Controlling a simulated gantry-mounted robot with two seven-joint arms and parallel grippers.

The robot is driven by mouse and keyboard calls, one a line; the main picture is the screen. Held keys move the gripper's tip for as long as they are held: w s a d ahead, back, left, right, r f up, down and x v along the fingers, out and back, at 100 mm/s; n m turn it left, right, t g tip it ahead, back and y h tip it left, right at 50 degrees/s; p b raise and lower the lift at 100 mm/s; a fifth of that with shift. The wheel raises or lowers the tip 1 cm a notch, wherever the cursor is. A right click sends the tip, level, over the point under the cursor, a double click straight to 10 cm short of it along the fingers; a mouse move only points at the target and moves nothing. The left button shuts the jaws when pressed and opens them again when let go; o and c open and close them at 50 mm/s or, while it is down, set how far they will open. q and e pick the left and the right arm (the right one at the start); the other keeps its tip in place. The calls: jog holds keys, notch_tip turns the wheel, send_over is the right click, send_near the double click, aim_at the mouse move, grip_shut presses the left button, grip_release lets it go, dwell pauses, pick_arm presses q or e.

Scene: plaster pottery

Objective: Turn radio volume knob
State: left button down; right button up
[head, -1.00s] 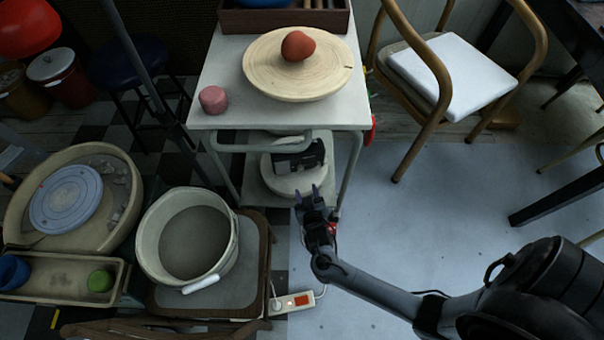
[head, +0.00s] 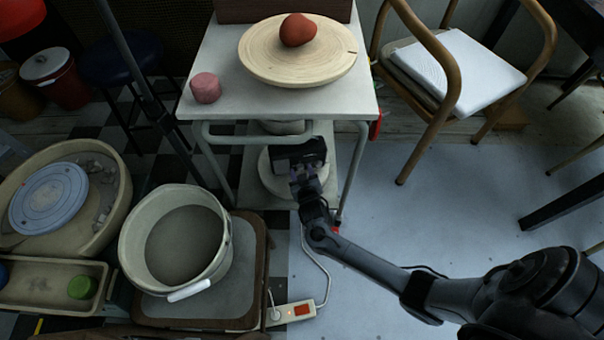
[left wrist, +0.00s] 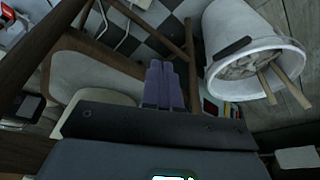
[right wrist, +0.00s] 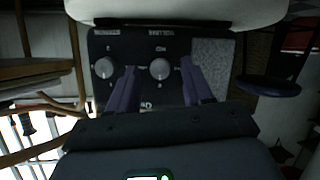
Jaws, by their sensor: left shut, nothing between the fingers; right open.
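The black radio (head: 298,155) sits on a pale round disc on the lower shelf of the white table in the head view. The right wrist view shows the radio's face (right wrist: 125,47) close up, with two round grey knobs: a left knob (right wrist: 104,67) and a right knob (right wrist: 160,69). Their labels are too blurred to read. My right gripper (right wrist: 160,77) is open, its fingers on either side of the right knob; contact is unclear. It also shows at the radio in the head view (head: 304,176). My left gripper (left wrist: 161,66) is shut and empty, seen only in its wrist view.
The white table (head: 222,95) above the radio carries a wooden disc with a red-brown lump and a pink cylinder. Its legs flank the shelf. A large bucket (head: 136,228) stands left, a wooden chair (head: 405,130) right. A power strip (head: 291,312) lies in front.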

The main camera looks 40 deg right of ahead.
grip_shut()
jog(key=shift+s+r+m+p, duration=0.15)
jog(key=shift+m+p, duration=0.15)
jog(key=shift+p, duration=0.35)
jog(key=shift+y, duration=0.3)
jog(key=shift+c, duration=1.2)
grip_release()
jog(key=shift+o, duration=1.2)
